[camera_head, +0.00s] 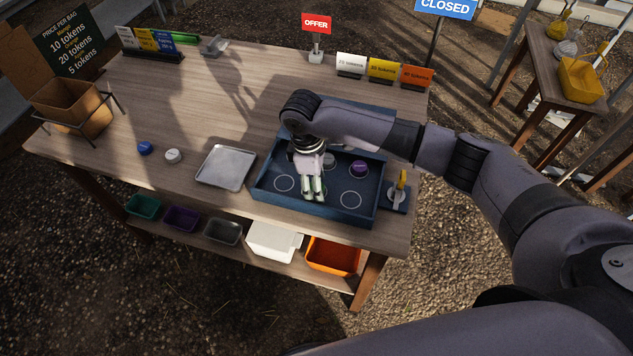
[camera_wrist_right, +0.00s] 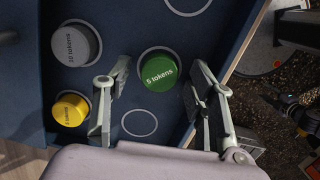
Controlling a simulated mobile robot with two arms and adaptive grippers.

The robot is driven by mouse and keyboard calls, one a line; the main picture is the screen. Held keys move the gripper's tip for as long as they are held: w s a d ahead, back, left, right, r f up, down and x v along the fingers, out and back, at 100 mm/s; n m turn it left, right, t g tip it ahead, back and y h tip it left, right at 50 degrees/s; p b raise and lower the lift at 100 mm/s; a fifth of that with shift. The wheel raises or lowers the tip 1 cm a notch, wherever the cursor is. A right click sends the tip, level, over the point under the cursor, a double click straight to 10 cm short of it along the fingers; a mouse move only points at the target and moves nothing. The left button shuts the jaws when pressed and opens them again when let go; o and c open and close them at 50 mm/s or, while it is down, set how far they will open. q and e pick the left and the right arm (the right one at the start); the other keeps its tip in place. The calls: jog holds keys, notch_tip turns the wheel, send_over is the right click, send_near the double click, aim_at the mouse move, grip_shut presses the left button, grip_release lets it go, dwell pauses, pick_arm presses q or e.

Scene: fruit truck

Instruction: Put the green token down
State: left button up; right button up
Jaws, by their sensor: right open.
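The green token (camera_wrist_right: 158,73), labelled "5 tokens", rests in a white ring on the floor of the blue tray (camera_head: 273,187) in the right wrist view. My right gripper (camera_head: 313,192) reaches down into the tray. In the right wrist view, its fingers (camera_wrist_right: 160,74) are spread on both sides of the green token, with gaps showing. In the head view the gripper mostly hides the green token. My left gripper is in neither view.
The tray also holds a purple token (camera_head: 359,168), a grey token (camera_wrist_right: 76,44) and a yellow token (camera_wrist_right: 70,109). An empty metal tray (camera_head: 226,167) lies to the left, with blue (camera_head: 145,147) and white (camera_head: 172,155) tokens beyond. A yellow-handled device (camera_head: 400,190) stands close to the right.

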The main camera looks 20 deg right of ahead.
notch_tip(320, 180, up, 12)
jog(key=a+b, duration=0.1)
jog(key=shift+w+a, duration=0.15)
jog(key=shift+w, duration=0.2)
jog(key=shift+f, duration=0.15)
jog(key=shift+c, duration=0.3)
dwell(0.6)
